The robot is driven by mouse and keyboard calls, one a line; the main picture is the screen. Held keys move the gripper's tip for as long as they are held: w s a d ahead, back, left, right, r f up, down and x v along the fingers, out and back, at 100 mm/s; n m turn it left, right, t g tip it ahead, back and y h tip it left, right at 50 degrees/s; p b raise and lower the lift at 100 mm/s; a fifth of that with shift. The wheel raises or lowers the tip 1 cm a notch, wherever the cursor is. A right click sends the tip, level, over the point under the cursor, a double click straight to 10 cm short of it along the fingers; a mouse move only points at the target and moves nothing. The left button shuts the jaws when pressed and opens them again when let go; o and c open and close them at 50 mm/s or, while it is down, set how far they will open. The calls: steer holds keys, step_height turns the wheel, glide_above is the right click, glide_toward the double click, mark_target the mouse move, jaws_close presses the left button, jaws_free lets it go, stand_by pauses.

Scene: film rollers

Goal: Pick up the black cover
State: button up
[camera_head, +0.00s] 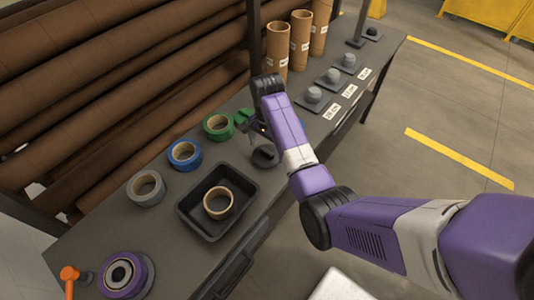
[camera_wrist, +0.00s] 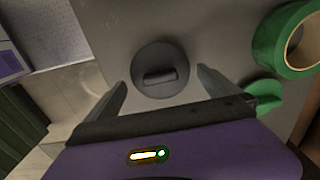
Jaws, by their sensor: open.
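The black cover (camera_wrist: 160,55) is a round dark disc with a short raised bar handle on top. It lies flat on the grey table in the wrist view, and in the head view it appears as a dark round piece (camera_head: 265,156) just below my gripper (camera_head: 255,128). In the wrist view my gripper (camera_wrist: 160,80) is open, one finger on each side of the cover's near part. The handle lies across the gap, ahead of the purple palm. Nothing is held. I cannot tell the exact height of the fingertips above the cover.
A green tape roll (camera_wrist: 282,45) is close to the right finger. Blue (camera_head: 184,155) and grey (camera_head: 146,188) rolls and a black tray (camera_head: 190,222) holding a tan roll lie to the left. Cardboard tubes (camera_head: 277,48) and small grey weights (camera_head: 314,96) stand farther back.

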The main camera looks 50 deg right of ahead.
mark_target(267, 155)
steer(key=shift+f, duration=1.35)
steer(key=c, duration=1.1)
steer(key=shift+o, duration=0.2)
steer(key=shift+r, duration=0.1)
